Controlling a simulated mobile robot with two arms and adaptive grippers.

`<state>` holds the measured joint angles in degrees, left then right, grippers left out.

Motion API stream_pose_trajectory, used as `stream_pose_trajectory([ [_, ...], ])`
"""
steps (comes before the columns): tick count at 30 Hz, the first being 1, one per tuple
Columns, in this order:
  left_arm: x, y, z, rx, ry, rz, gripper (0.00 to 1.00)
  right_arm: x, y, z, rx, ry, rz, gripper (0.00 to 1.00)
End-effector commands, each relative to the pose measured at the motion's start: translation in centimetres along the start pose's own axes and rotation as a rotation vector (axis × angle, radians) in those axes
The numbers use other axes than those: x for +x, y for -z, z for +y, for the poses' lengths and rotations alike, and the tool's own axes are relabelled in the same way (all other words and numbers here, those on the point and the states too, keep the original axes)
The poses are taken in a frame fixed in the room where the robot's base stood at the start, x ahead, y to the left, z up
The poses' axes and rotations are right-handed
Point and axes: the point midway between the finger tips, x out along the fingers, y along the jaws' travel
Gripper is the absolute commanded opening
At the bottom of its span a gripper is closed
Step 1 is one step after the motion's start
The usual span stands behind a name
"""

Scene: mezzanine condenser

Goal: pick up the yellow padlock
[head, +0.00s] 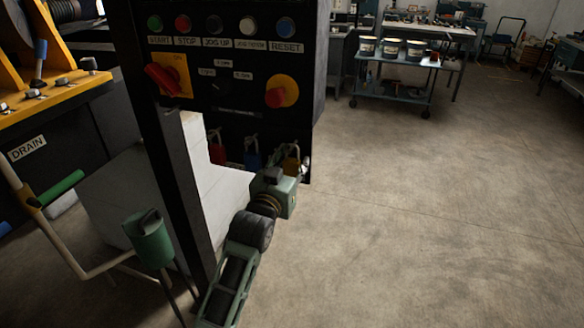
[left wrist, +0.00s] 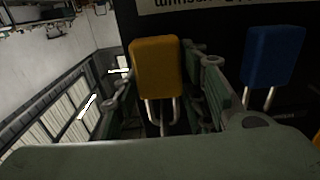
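The yellow padlock (head: 291,163) hangs at the right end of a row of padlocks low on the black control panel in the head view. In the left wrist view the yellow padlock (left wrist: 155,68) appears with its body up and its shackle down. My left gripper (head: 299,168) is at the padlock in the head view, partly covering it. In the left wrist view the left gripper (left wrist: 162,92) is open, with one finger on each side of the padlock and a visible gap on the right.
A blue padlock (head: 252,160) hangs close beside the yellow one, and a red padlock (head: 217,152) hangs further left. The panel (head: 225,90) carries buttons and two red switches. A blue cart (head: 392,85) with tubs stands behind. The floor at right is clear.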

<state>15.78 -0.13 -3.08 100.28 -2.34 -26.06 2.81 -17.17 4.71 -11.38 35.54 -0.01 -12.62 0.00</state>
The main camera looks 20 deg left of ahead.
Motion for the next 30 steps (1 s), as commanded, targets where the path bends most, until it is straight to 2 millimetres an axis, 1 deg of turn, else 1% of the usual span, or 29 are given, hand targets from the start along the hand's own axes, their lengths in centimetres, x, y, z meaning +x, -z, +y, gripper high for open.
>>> stream_pose_trajectory([
  [1,0.0,0.0,0.0,0.000,0.000,0.000,0.32,0.0,0.0,0.0,0.000,0.000,0.000,0.38],
  [9,0.0,0.0,0.0,0.000,0.000,0.000,0.08,0.0,0.0,0.0,0.000,0.000,0.000,0.38],
  [11,0.0,0.1,0.0,0.000,0.000,0.001,0.04,0.0,0.0,0.0,0.000,0.000,0.000,0.38],
  [20,0.0,0.3,0.0,0.000,0.000,0.002,0.04,0.1,0.0,-0.1,0.000,0.001,0.000,0.38],
  [25,0.0,1.8,0.0,0.000,0.000,0.006,0.04,0.6,0.0,-0.3,0.000,0.003,0.000,0.38],
  [26,-0.5,1.5,0.0,0.000,0.000,0.001,0.04,0.6,0.0,-0.3,0.000,0.003,0.000,0.38],
  [30,-2.8,1.4,0.0,0.000,0.000,0.001,0.04,0.8,0.0,-0.4,0.001,0.005,0.001,0.38],
])
